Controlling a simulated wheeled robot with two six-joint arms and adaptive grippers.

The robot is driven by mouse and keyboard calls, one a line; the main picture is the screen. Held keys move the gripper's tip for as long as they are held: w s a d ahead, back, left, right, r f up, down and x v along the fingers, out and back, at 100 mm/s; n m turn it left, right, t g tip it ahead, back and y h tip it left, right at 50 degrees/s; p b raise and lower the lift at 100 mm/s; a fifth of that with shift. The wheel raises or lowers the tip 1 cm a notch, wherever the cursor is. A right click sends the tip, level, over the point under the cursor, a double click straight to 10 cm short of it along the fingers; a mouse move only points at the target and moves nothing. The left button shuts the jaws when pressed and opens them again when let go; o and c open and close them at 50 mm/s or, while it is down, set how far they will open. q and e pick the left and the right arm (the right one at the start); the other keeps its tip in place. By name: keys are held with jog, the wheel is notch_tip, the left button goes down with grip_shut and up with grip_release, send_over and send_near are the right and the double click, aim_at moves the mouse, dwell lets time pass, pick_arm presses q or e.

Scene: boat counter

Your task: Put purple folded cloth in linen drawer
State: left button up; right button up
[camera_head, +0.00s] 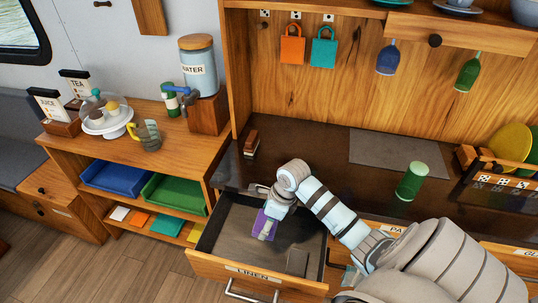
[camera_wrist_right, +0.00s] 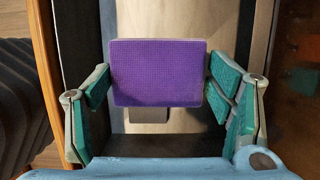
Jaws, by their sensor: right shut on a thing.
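The purple folded cloth (camera_head: 259,230) is held by my right gripper (camera_head: 267,219), within the outline of the open linen drawer (camera_head: 215,268). In the right wrist view the cloth (camera_wrist_right: 158,72) fills the space between the two green-padded fingers of the gripper (camera_wrist_right: 158,82), which press on its left and right edges. The drawer is pulled out, with a LINEN label on its front and a dark grey interior. How high the cloth is above the drawer floor is hard to tell. My left gripper is not in view.
A green cup (camera_head: 412,181) and a grey mat (camera_head: 398,152) are on the dark counter. A small brown object (camera_head: 251,144) stands behind the drawer. To the left, a wooden shelf holds a blue tray (camera_head: 116,178), a green tray (camera_head: 173,193) and several folded cloths.

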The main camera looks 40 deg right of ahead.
aim_at(265, 249)
notch_tip(265, 249, down, 16)
jog(key=b, duration=0.4)
jog(key=shift+b, duration=0.4)
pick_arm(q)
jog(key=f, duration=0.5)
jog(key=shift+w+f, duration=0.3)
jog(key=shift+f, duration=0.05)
pick_arm(e)
jog(key=shift+r, duration=0.1)
jog(key=o, duration=1.2)
pick_arm(q)
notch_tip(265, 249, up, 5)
jog(key=p, duration=0.5)
pick_arm(e)
jog(key=v, duration=1.2)
jog(key=shift+r, duration=0.15)
